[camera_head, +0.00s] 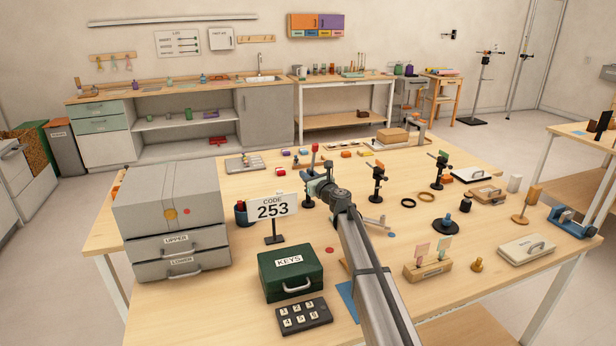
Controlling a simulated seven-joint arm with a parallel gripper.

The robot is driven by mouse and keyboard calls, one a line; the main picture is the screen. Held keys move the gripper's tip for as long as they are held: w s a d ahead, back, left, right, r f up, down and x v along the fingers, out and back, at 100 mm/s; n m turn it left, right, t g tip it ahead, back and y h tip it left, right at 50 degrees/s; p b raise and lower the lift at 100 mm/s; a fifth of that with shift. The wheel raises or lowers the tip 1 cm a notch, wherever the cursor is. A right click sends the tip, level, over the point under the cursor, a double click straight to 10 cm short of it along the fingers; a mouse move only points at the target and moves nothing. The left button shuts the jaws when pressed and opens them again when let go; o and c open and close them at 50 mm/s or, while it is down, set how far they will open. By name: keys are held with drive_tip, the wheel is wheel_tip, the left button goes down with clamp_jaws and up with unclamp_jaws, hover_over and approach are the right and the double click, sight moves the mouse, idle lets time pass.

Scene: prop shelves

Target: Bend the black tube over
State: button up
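Several black upright pieces stand on the table; I cannot tell for certain which one is the black tube. One black upright (377,184) on a round foot stands right of my arm's end. A similar black upright (439,172) stands farther right. Another dark upright (308,201) stands just left of my arm's end and is partly hidden. My gripper (317,184) is at the far end of my arm, near this left upright. Its fingers are small and mostly hidden by the wrist, so their opening and any contact are unclear.
A sign reading 253 (273,208), a green KEYS box (291,271), a keypad (303,317) and grey drawers (170,213) stand left of my arm. Black and tan rings (427,197) lie to the right. A wooden card holder (428,271) stands nearer. Bare table lies between these things.

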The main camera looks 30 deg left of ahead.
clamp_jaws()
drive_tip(key=shift+s+d, duration=0.1)
drive_tip(key=shift+s, duration=0.15)
drive_tip(key=shift+s+d+f+n+t+y, duration=0.2)
drive_tip(key=shift+s+d+t+y, duration=0.15)
drive_tip(key=shift+y, duration=0.2)
drive_tip(key=shift+s+d+f+n+t+y, duration=0.1)
drive_tip(key=shift+s+d+n+t+y, duration=0.1)
drive_tip(key=shift+t+y, duration=0.3)
drive_tip(key=shift+o, duration=2.1)
unclamp_jaws()
drive_tip(key=shift+d, duration=0.1)
drive_tip(key=r+v, duration=0.3)
drive_tip(key=v, duration=1.1)
drive_tip(key=shift+s+d+f, duration=0.2)
drive_tip(key=shift+s+d, duration=0.05)
drive_tip(key=shift+d, duration=0.3)
